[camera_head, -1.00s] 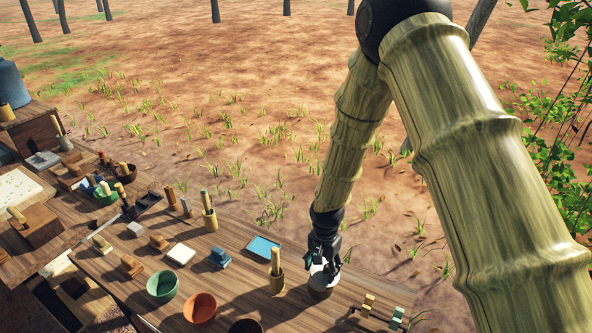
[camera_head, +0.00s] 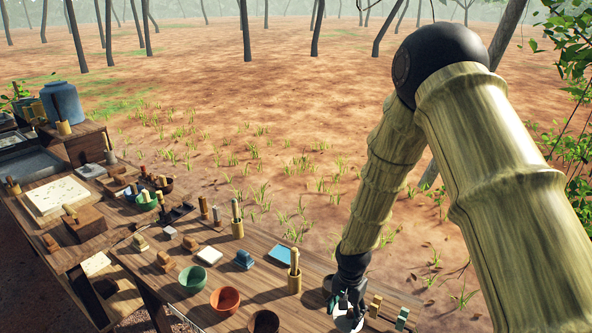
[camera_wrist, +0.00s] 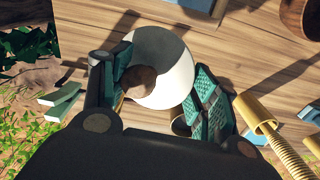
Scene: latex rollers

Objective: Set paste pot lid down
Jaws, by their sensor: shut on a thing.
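The paste pot lid (camera_wrist: 172,62) is a pale round disc with a brown knob (camera_wrist: 138,82). In the wrist view it lies between the two teal-padded fingers of my gripper (camera_wrist: 160,92), which is shut on it at the knob. In the head view the lid (camera_head: 346,323) shows as a white disc under my gripper (camera_head: 350,302), low over the front right part of the wooden table. I cannot tell whether it touches the wood.
Yellow (camera_head: 375,306) and green (camera_head: 402,317) small blocks stand close to the right of my gripper. To the left are a wooden cup with sticks (camera_head: 294,283), a blue tray (camera_head: 283,251), an orange bowl (camera_head: 225,300) and a dark bowl (camera_head: 264,322).

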